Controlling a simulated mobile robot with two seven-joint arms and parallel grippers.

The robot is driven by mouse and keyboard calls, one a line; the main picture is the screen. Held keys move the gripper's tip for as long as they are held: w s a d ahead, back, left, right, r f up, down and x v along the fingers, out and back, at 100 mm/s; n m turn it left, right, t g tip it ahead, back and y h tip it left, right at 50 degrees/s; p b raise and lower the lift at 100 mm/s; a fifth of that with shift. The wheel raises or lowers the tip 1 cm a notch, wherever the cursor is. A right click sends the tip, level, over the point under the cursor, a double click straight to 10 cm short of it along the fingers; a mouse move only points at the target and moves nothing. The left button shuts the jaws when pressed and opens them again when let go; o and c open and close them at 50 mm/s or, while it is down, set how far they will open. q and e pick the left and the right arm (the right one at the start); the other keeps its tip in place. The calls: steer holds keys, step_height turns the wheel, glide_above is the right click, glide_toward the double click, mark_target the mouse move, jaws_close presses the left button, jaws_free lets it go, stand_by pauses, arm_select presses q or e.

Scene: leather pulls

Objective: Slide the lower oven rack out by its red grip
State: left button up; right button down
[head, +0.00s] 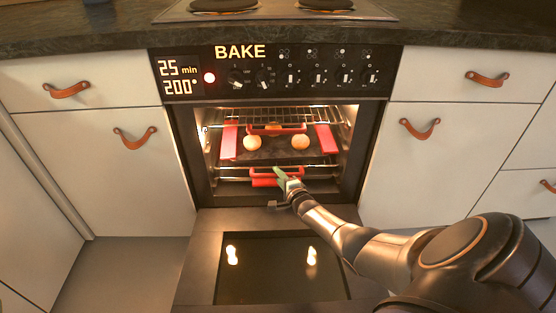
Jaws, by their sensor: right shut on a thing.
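The lower oven rack (237,179) is a thin wire rack low inside the lit oven. Its red grip (262,173) is a loop at the rack's front middle. My right gripper (281,173), with greenish fingers, reaches in from the right and is shut on the red grip at its right part. The fingers and wrist hide part of the grip and of the rack's front. My left gripper is not in view.
The oven door (198,260) is folded down flat in front. Above the lower rack, a dark tray (276,151) carries two pale buns between red end pieces. An upper wire rack (240,117) has another red grip (276,129). White cabinets (110,180) flank the oven.

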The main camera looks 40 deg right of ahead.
arm_select(q)
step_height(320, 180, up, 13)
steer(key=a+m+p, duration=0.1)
steer(key=p, duration=0.9)
arm_select(e)
steer(key=s+a, duration=0.5)
steer(key=s, duration=0.1)
steer(key=s+a+p, duration=0.1)
steer(key=s+a, duration=0.5)
steer(key=s, duration=0.1)
steer(key=s+a, duration=0.6)
steer(key=s, duration=0.1)
steer(key=shift+s+a+p, duration=0.2)
steer(key=shift+s+p, duration=0.05)
steer(key=shift+p, duration=0.1)
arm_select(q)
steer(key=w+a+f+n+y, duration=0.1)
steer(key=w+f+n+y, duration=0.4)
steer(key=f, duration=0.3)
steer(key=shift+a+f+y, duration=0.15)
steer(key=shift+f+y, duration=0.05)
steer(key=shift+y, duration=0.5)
arm_select(e)
steer(key=shift+s+a, duration=0.4)
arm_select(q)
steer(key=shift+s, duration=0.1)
arm_select(e)
steer(key=c, duration=0.8)
jaws_free()
steer(key=shift+o, duration=0.2)
